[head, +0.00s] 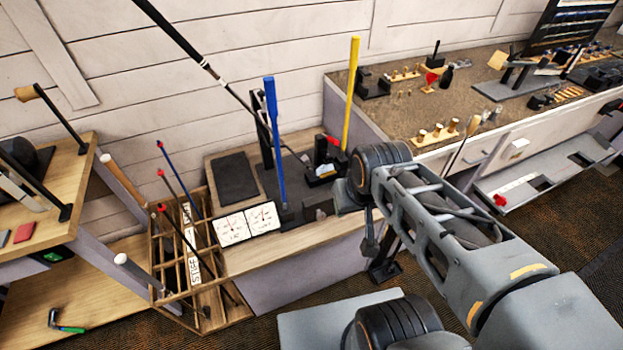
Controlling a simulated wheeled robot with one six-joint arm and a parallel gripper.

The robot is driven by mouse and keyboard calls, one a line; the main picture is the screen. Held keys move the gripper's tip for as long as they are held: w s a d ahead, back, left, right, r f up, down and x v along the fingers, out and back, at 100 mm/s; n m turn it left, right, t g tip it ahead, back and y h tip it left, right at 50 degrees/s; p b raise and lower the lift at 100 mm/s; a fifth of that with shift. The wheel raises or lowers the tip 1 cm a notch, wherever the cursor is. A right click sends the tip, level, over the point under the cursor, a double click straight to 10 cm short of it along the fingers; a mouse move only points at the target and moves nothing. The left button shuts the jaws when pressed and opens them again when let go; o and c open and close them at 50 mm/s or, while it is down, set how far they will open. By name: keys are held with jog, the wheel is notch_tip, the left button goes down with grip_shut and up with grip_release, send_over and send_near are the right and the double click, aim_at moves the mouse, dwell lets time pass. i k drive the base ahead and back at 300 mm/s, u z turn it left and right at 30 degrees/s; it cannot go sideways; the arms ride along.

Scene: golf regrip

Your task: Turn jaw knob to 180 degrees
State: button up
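A dark vise (321,172) stands on the wooden bench at centre, with a small light blue piece between its parts. A small red part (333,141) shows at its upper right, beside the yellow shaft; it may be the jaw knob, but its angle is too small to read. A golf club (217,76) slants down from the upper left towards the vise. My gripper (350,195) is at the end of my arm, just right of and in front of the vise. My wrist hides most of it, and its fingers cannot be made out.
A blue shaft (273,130) and a yellow shaft (351,92) stand upright close by. A wooden club rack (183,262) is at the left. A second workbench (455,87) with tools is at the right.

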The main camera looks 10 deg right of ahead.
aim_at(321, 216)
jog(key=z, duration=0.8)
jog(key=k, duration=0.7)
jog(key=u, duration=1.45)
